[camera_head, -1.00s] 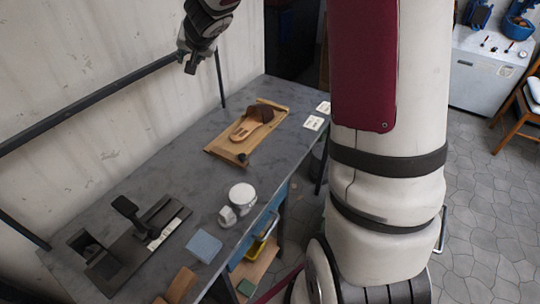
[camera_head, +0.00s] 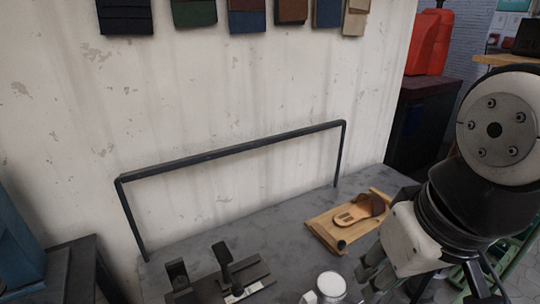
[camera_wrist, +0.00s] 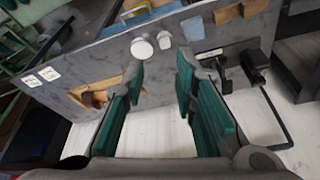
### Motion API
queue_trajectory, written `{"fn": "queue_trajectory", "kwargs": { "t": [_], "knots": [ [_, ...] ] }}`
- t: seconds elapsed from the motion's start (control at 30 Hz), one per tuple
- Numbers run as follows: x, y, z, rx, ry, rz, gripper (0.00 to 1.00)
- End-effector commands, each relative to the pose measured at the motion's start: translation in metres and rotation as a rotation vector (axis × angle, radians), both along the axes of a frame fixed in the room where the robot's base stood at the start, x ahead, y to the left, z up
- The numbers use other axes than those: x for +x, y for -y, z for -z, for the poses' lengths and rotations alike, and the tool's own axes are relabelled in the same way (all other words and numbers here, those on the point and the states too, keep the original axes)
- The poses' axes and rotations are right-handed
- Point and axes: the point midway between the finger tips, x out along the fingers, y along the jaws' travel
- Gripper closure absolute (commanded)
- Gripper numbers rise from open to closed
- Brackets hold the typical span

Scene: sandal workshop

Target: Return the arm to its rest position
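My gripper (camera_wrist: 160,85) is open and empty in the wrist view, its green-padded fingers apart with the bench and pale wall seen between and beyond them. In the head view my gripper (camera_head: 378,278) hangs at the lower right, in front of the bench (camera_head: 292,238). It looks to be above the bench, and its fingertips are partly cut off from clear sight there. A tan sandal (camera_head: 361,210) with a dark brown strap lies on a wooden board (camera_head: 321,229) at the bench's right end.
A black press-like tool (camera_head: 228,268) and a white round container (camera_head: 331,284) stand on the bench. A dark rail (camera_head: 235,148) runs along its back. Sample swatches (camera_head: 247,20) hang on the wall. A red container (camera_head: 427,45) stands on a dark cabinet at right.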

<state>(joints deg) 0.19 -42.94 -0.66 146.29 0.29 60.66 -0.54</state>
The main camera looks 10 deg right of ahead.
Motion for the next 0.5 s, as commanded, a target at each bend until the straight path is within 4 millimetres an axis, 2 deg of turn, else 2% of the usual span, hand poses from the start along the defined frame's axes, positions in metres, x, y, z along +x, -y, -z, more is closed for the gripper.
{"fn": "queue_trajectory", "kwargs": {
  "t": [0.33, 0.5],
  "knots": [
    [-0.004, 0.002, 0.0, -0.006, -0.004, 0.002, 0.74],
    [-0.005, 0.002, -0.02, -0.009, 0.025, 0.001, 0.74]
  ]
}}
